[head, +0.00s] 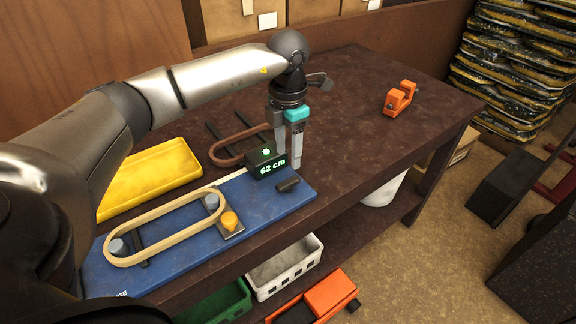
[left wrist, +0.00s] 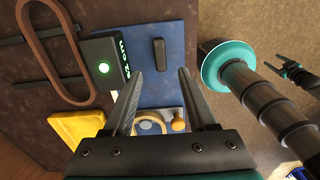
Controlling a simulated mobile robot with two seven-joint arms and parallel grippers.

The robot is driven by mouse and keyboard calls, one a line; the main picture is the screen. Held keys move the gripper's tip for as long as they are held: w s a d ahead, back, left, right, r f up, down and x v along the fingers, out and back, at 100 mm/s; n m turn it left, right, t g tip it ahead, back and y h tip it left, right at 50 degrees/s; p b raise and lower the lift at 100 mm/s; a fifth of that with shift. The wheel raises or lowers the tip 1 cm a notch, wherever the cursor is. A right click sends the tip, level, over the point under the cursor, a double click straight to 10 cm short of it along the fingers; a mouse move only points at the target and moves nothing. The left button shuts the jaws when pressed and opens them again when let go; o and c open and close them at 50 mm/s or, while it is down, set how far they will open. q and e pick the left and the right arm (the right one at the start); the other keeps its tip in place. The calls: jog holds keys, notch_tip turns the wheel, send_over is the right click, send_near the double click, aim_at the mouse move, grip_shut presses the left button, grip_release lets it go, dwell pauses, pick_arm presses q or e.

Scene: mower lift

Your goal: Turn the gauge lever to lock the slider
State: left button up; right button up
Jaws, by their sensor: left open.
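The blue gauge board (head: 262,207) lies on the dark table. A tan belt loop (head: 165,228) runs around two grey-topped pegs on it, and a yellow knob (head: 230,220) sits on a small dark plate beside the loop. A black box (head: 266,165) reads 62 cm with a green light. The short black lever (head: 288,185) lies near the board's right end; the left wrist view shows it (left wrist: 158,52) beyond and between my fingers. My left gripper (head: 288,160) is open and empty, pointing down behind the lever and beside the box, apart from the lever.
A yellow tray (head: 150,178) and a brown belt loop (head: 217,152) lie behind the board. An orange clamp-like part (head: 400,98) stands at the table's right. Crates sit below the front edge. A dark jointed part (left wrist: 293,72) at the wrist view's right may be my right arm.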

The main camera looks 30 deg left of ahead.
pick_arm(q)
notch_tip(320, 180, up, 7)
jog(key=shift+p, duration=0.3)
dwell(0.4)
